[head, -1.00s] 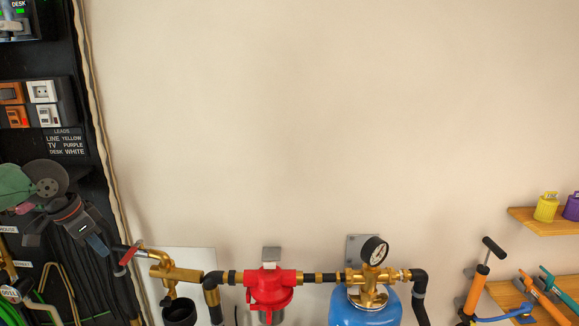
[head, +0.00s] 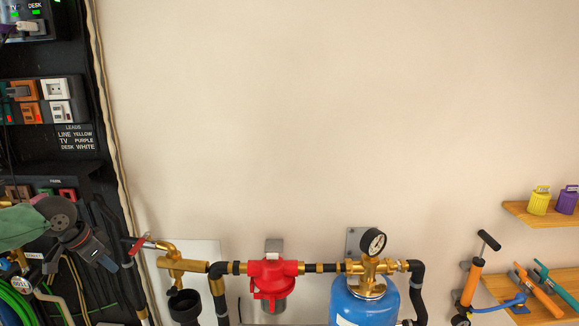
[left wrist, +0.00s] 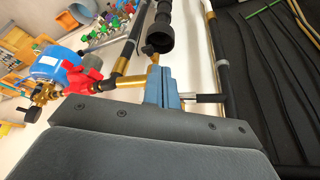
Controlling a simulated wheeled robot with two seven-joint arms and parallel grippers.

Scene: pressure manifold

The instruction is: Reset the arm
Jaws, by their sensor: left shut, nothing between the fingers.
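My left gripper (head: 108,262) is at the lower left in the head view, with its blue-grey fingers together and nothing between them. It is just left of the brass tap (head: 180,264) with its red lever handle (head: 139,244), apart from or in front of it; the exact gap is unclear. In the left wrist view, the shut fingers (left wrist: 163,92) overlap the brass pipe. The red filter housing (head: 270,280), brass gauge fitting (head: 374,243) and blue tank (head: 362,303) stand in line to the right. My right gripper is not in view.
A black panel with sockets (head: 55,88), labels and hanging cables fills the left side. A black funnel (head: 184,306) is under the tap. An orange pump (head: 472,285) and wooden shelves (head: 540,218) are at the right. The upper wall is clear.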

